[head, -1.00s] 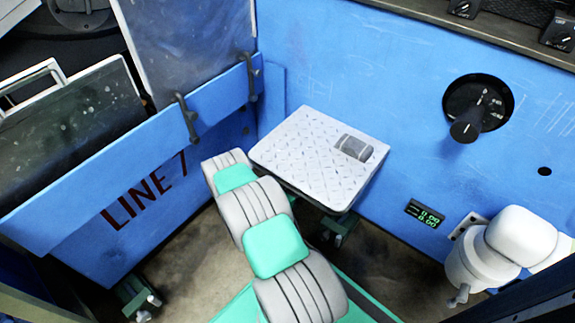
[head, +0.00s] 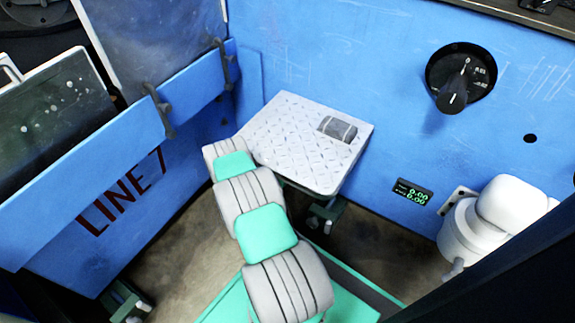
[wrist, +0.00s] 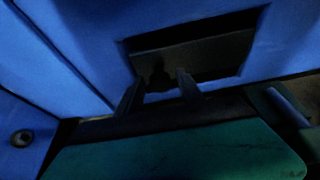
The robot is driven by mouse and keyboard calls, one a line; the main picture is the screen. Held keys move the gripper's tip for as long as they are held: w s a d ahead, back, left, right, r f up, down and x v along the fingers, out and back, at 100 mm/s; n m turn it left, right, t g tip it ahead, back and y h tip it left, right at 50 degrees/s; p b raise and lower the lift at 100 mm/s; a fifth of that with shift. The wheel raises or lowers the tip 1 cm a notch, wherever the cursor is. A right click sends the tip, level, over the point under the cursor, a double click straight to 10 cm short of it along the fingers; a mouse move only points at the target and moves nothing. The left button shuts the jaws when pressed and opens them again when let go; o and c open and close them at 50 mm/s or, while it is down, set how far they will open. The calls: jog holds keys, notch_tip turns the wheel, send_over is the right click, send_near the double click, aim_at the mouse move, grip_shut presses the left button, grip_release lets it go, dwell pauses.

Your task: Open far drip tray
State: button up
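In the wrist view, a dark rectangular recess (wrist: 195,57) opens in a blue panel (wrist: 75,40). It looks like a pull on a tray or drawer front, but the dim light does not let me tell which part it is. My gripper (wrist: 164,80) has two dark fingers spread apart at the recess, with nothing visible between them. I cannot tell whether they touch its edge. In the head view, my arm reaches to the left edge of a white diamond-tread plate (head: 295,140), and the gripper is hidden. No drip tray is clearly identifiable in the head view.
A blue wall marked LINE 7 (head: 125,190) stands on the left, with dark brackets on its top rail. The blue machine face on the right carries a black rotary knob (head: 455,95), a small green display (head: 412,192) and a white cylindrical fitting (head: 485,222).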

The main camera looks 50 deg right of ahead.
grip_shut()
dwell(1.2)
